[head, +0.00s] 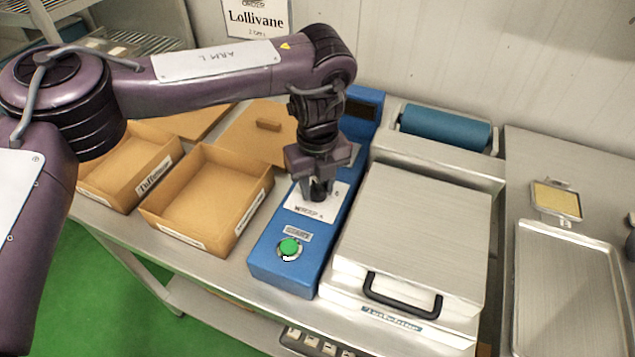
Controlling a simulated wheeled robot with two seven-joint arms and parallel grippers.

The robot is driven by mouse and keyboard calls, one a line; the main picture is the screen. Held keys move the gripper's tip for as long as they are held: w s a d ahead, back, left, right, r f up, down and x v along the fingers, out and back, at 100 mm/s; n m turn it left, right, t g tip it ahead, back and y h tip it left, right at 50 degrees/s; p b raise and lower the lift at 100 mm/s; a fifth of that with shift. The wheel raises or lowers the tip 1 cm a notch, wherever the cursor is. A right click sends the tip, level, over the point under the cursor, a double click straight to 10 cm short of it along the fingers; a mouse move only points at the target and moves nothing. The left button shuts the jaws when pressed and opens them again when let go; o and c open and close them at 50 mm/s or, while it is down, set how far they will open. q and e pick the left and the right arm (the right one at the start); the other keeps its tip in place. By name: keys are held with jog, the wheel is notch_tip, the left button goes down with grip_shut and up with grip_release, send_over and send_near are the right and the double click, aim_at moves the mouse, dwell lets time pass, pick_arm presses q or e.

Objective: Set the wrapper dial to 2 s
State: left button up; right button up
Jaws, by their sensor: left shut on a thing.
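The blue wrapper control box (297,262) stands on the steel bench at the middle of the head view. It has a white label plate (303,207) around the dial and a round green button (289,247) near its front end. My left gripper (319,192) points down over the label plate and is shut on the dark dial, which its fingers mostly hide. The dial's setting cannot be read. My right gripper is not in view.
The wrapper machine with a flat steel lid (417,225), black handle (402,298) and blue roll (445,128) stands right of the box. Open cardboard boxes (205,195) stand to the left. A steel tray (568,290) lies at the far right.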

aim_at(318, 185)
pick_arm(q)
jog(key=shift+r+n+p, duration=0.15)
jog(key=shift+n+p, duration=0.35)
jog(key=shift+n, duration=1.1)
jog(key=o, duration=1)
notch_tip(318, 185, up, 8)
jog(key=shift+f, duration=0.15)
